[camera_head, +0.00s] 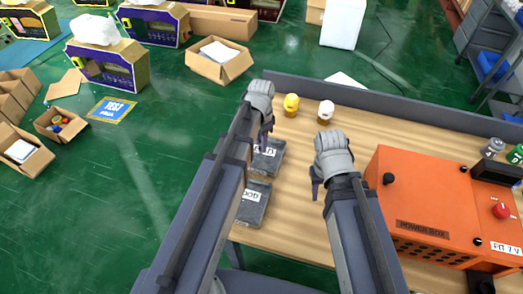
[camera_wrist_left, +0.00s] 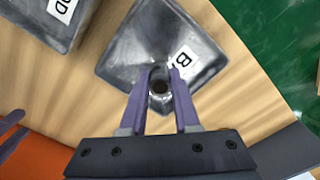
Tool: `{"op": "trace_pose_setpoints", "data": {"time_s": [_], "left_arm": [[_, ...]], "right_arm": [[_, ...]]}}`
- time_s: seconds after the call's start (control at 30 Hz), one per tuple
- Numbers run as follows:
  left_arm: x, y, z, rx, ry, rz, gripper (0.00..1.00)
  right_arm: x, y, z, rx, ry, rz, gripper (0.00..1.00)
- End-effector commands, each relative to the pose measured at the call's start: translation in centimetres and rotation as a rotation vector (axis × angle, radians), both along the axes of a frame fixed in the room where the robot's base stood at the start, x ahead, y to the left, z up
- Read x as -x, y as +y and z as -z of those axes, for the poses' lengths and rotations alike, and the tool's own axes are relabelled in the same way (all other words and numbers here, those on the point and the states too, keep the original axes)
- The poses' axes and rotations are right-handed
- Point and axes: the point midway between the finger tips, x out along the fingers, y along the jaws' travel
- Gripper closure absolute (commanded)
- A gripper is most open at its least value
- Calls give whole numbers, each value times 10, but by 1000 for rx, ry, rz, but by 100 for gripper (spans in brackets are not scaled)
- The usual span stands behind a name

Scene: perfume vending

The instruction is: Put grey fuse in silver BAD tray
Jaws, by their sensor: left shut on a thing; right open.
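My left gripper (camera_head: 263,143) is over the silver BAD tray (camera_head: 272,166), and in the left wrist view its purple fingers (camera_wrist_left: 159,95) are shut on the grey fuse (camera_wrist_left: 159,84). The fuse shows end-on as a grey ring with a dark centre, in front of the tray. The BAD tray (camera_wrist_left: 135,50) fills the top middle of that view, its label partly covered by a finger. Whether the fuse touches the tray floor I cannot tell. In the head view the fuse is hidden by the hand. My right gripper (camera_head: 317,184) is open and empty above the table.
The silver GOOD tray (camera_head: 252,212) lies nearer me, beside the BAD tray. A yellow-topped fuse (camera_head: 291,105) and a white-topped fuse (camera_head: 326,112) stand at the table's far edge. An orange power box (camera_head: 425,200) fills the right side. Silver (camera_head: 492,147) and green (camera_head: 516,154) pieces stand behind it.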

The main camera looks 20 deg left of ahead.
Motion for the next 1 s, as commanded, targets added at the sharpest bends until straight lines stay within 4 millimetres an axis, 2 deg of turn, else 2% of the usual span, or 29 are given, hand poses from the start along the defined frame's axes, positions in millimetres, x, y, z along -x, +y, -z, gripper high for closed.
{"op": "trace_pose_setpoints", "data": {"time_s": [0.03, 0.23, 0.67, 0.7, 0.93, 1.0], "left_arm": [[0, 0, 10, 0, 0, 0, 100], [0, 0, 33, 0, 0, 0, 100], [0, 0, 36, 0, 0, 0, 100], [0, 0, 35, 0, 0, 0, 68], [0, 0, 35, 0, 0, 0, 42], [0, 0, 35, 0, 0, 0, 40]], "right_arm": [[0, 0, 10, 0, 0, 0, 58], [0, 0, 33, 0, 0, 0, 58], [0, 0, 36, 0, 0, 0, 58], [0, 0, 36, 0, 0, 0, 58], [0, 0, 35, 0, 0, 0, 58], [0, 0, 35, 0, 0, 0, 58]]}}
